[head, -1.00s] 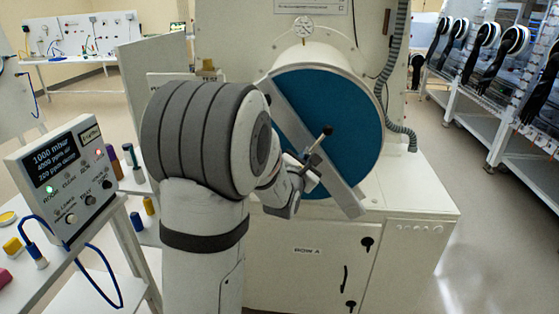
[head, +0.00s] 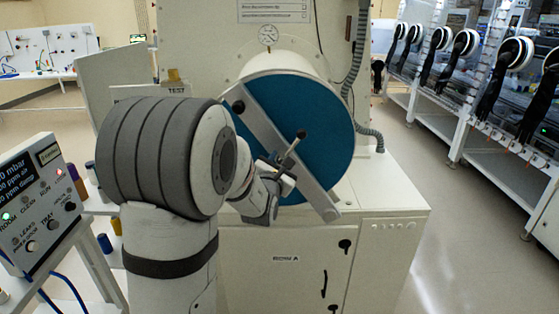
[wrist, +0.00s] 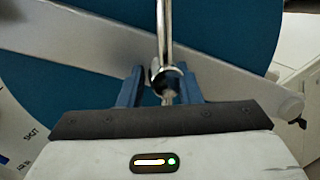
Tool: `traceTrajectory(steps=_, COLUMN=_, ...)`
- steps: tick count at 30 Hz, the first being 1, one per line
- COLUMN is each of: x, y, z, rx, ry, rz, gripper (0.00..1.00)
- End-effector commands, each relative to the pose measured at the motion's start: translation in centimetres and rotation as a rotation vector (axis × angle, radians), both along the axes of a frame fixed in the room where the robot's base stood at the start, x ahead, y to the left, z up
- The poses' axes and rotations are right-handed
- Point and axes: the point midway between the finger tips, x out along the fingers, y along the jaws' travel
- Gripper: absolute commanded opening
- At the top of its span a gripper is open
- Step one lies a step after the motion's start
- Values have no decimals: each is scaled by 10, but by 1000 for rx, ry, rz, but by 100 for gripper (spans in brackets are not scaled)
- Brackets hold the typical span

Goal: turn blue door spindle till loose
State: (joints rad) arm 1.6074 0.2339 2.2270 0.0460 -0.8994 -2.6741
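The blue door (head: 312,110) is a large round disc on a white drum, with a grey bar (head: 262,128) slanting across it. At the bar's middle is the spindle (head: 285,162), with a thin metal handle rod and a dark knob (head: 299,134) at its upper end. My gripper (head: 278,178) is at the rod's lower end, in front of the bar. In the wrist view, its blue fingers (wrist: 161,82) stand on both sides of the chrome rod's (wrist: 164,35) dark end. Whether both fingers press on it is unclear. My arm hides part of the door's left side.
A white cabinet (head: 300,250) marked ROW A is below the door. A control panel (head: 45,200) and a small table with coloured bottles stand close on the left. A ribbed hose (head: 360,60) runs down the drum's right. A glovebox row (head: 450,70) stands right, beyond clear floor (head: 440,220).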

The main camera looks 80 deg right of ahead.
Motion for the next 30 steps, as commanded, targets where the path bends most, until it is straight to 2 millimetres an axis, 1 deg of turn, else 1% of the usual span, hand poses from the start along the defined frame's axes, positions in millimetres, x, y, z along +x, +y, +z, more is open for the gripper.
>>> traceTrajectory(steps=5, x=0, y=2, z=-1, rx=2, ry=-1, rz=0, gripper=31)
traceTrajectory(steps=8, x=1, y=10, z=-3, rx=3, ry=-1, rz=-1, gripper=31)
traceTrajectory(steps=15, x=4, y=47, z=-3, rx=0, ry=-1, rz=0, gripper=31)
traceTrajectory(steps=18, x=6, y=61, z=-2, rx=0, ry=0, rz=1, gripper=31)
traceTrajectory(steps=21, x=7, y=71, z=-2, rx=0, ry=0, rz=1, gripper=31)
traceTrajectory(steps=25, x=7, y=77, z=-1, rx=0, ry=0, rz=1, gripper=31)
traceTrajectory(steps=30, x=7, y=78, z=-1, rx=0, ry=-1, rz=1, gripper=31)
